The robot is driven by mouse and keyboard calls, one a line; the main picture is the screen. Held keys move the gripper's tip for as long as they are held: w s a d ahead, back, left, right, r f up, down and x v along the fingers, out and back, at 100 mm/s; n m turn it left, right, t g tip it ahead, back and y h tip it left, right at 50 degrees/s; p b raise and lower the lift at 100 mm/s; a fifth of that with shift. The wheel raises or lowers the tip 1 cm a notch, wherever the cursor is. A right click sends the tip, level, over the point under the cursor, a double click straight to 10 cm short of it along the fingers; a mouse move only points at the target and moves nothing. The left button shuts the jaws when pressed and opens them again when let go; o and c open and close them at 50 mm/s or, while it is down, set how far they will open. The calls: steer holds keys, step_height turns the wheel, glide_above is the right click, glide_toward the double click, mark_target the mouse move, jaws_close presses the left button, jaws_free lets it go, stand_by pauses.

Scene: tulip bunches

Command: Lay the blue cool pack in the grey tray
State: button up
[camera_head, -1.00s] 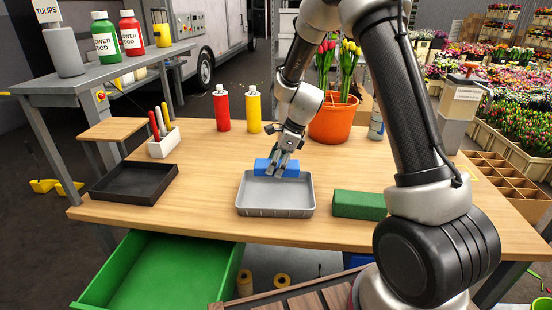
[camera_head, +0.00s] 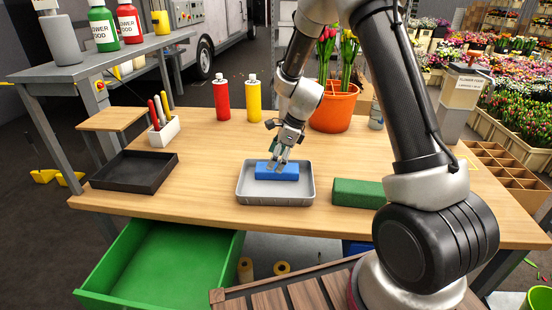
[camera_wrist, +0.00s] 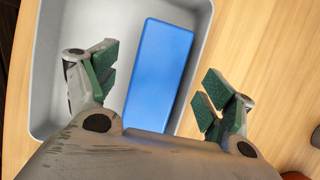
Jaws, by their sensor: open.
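The blue cool pack (camera_head: 283,173) lies in the grey tray (camera_head: 242,187), toward its back half. In the wrist view the blue cool pack (camera_wrist: 158,72) rests on the bottom of the grey tray (camera_wrist: 82,28), nearer the right wall. My gripper (camera_head: 278,160) is just above the pack in the head view. In the wrist view my gripper (camera_wrist: 158,88) is open, with green pads on both sides of the pack and clear gaps to it. Nothing is held.
A black tray (camera_head: 122,186) is at the left. A green block (camera_head: 357,193) lies right of the grey tray. An orange pot of tulips (camera_head: 335,109) and red (camera_head: 222,98) and yellow bottles (camera_head: 253,99) stand behind. The front table strip is clear.

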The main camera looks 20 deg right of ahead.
steer(key=v, duration=1.2)
stand_by(0.4)
